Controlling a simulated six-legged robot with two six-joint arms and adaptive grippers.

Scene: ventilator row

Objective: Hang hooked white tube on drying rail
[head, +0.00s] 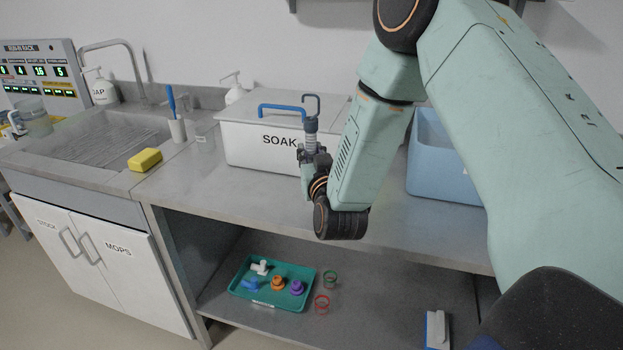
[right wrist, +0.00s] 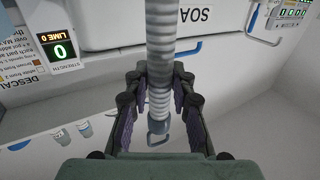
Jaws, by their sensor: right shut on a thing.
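The hooked white tube shows in the right wrist view (right wrist: 160,65) as a pale ribbed hose running between my fingers. In the head view its grey hook (head: 312,101) and grey-banded upper end (head: 311,125) stand upright above my right gripper (head: 314,158), in front of the SOAK box. The rest of the tube is hidden by my gripper and arm there. In the right wrist view my right gripper (right wrist: 160,105) is closed around the tube, with the hook (right wrist: 158,139) on the near side. I cannot make out a drying rail. My left gripper is not in view.
The white SOAK box (head: 240,150) with a blue handle stands on the counter behind my gripper. A blue bin (head: 428,165) is to its right. A sink (head: 95,140) and yellow sponge (head: 145,160) are left. A teal tray (head: 240,292) of small parts lies on the lower shelf.

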